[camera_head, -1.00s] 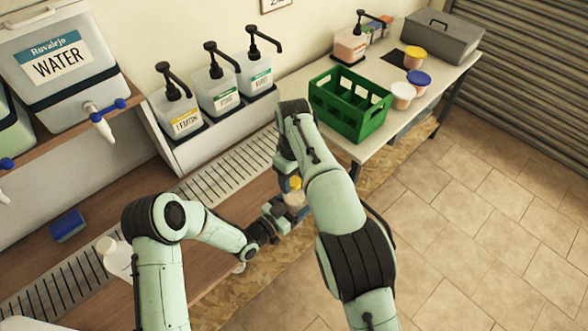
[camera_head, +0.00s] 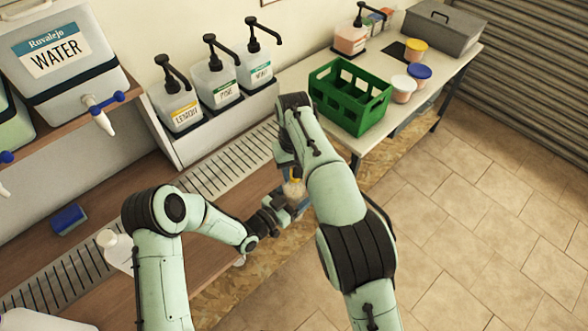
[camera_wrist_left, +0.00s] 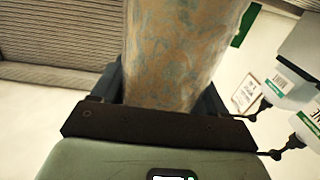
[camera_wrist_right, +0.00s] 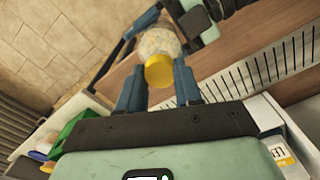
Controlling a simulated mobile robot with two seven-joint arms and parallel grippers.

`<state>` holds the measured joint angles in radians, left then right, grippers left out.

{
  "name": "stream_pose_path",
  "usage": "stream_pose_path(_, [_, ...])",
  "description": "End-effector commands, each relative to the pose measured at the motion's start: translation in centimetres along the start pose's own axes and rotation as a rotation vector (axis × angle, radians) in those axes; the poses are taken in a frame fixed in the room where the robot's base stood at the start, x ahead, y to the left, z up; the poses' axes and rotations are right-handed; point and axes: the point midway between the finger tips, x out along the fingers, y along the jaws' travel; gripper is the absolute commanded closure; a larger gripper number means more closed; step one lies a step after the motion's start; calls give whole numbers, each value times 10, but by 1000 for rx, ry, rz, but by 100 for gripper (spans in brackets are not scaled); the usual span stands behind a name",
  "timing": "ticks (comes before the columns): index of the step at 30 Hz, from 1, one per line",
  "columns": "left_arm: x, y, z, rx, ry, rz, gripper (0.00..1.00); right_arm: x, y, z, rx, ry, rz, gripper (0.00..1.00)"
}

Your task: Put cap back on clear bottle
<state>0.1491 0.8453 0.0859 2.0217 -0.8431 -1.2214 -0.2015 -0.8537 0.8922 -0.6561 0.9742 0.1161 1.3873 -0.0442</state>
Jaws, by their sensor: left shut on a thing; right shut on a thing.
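The clear bottle (camera_head: 294,190) is held by my left gripper (camera_head: 279,208) above the front edge of the counter. In the left wrist view the bottle (camera_wrist_left: 180,55) fills the space between the fingers, and its contents look speckled. The yellow cap (camera_wrist_right: 159,72) is between the fingertips of my right gripper (camera_wrist_right: 158,80), which is shut on it. In the right wrist view the cap is in line with the bottle's mouth (camera_wrist_right: 158,40); I cannot tell whether it is seated. In the head view my right forearm hides most of the right gripper, and only a little yellow (camera_head: 295,175) shows.
A green crate (camera_head: 348,97) and lidded tubs (camera_head: 403,88) stand on the white table at right. Pump bottles (camera_head: 217,80) stand along the wall. A white bottle (camera_head: 114,248) and a blue sponge (camera_head: 69,219) are on the counter at left. A drain grate (camera_head: 235,160) runs along it.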

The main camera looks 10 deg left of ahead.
Motion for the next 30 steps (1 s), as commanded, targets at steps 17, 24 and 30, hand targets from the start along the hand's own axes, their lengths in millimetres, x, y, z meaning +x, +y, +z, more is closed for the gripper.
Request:
stream_pose_path(17, [1, 0, -2, 1, 4, 1, 100, 0, 0, 0, 827, 0, -1, 63])
stream_pose_path(24, [1, 0, -2, 1, 4, 1, 100, 0, 0, 0, 825, 0, 0, 36])
stream_pose_path(30, [1, 0, -2, 1, 4, 1, 100, -4, 0, 0, 825, 1, -1, 36])
